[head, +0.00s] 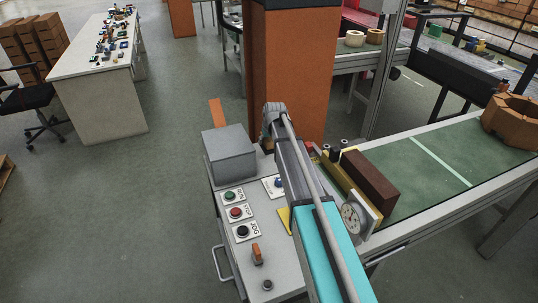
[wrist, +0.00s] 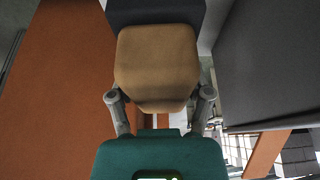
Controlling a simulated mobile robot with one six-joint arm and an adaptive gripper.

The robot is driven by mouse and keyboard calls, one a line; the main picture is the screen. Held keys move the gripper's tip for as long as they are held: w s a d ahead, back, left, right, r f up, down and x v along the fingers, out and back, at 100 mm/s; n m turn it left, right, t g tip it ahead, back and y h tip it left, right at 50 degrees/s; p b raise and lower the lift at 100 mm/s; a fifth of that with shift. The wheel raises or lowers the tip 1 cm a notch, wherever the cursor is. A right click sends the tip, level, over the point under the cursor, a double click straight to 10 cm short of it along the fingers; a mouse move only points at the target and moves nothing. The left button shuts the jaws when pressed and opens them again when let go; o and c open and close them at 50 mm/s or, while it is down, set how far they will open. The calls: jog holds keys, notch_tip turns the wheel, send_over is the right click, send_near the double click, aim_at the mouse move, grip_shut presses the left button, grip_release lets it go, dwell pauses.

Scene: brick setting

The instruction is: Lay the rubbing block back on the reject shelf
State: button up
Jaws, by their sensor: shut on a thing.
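My gripper (wrist: 160,98) is shut on the rubbing block (wrist: 156,62), a tan block with a dark grey layer, seen in the wrist view. One finger is on each side of it, and the teal gripper body is below. No surface shows in contact under the block. In the head view my arm reaches away over the control desk, and its far end is by the orange pillar. The gripper and the block are hidden there. I cannot pick out the reject shelf with certainty in either view.
The control desk (head: 212,214) carries buttons, a lever and a grey box (head: 230,154). The orange pillar (head: 300,75) stands close behind; orange also fills the wrist view's left. At right, the green conveyor (head: 430,165) bears a dark brown block (head: 370,180) and a brick ring (head: 512,122).

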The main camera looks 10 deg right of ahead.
aim_at(270, 139)
jog(key=shift+f+b, duration=0.4)
jog(key=shift+f, duration=0.35)
jog(key=shift+f+b, duration=1.85)
jog(key=shift+b, duration=0.05)
jog(key=shift+f, duration=0.15)
jog(key=o, duration=1)
jog(key=shift+r, duration=0.2)
jog(key=p+v, duration=1.1)
jog(key=v, duration=0.1)
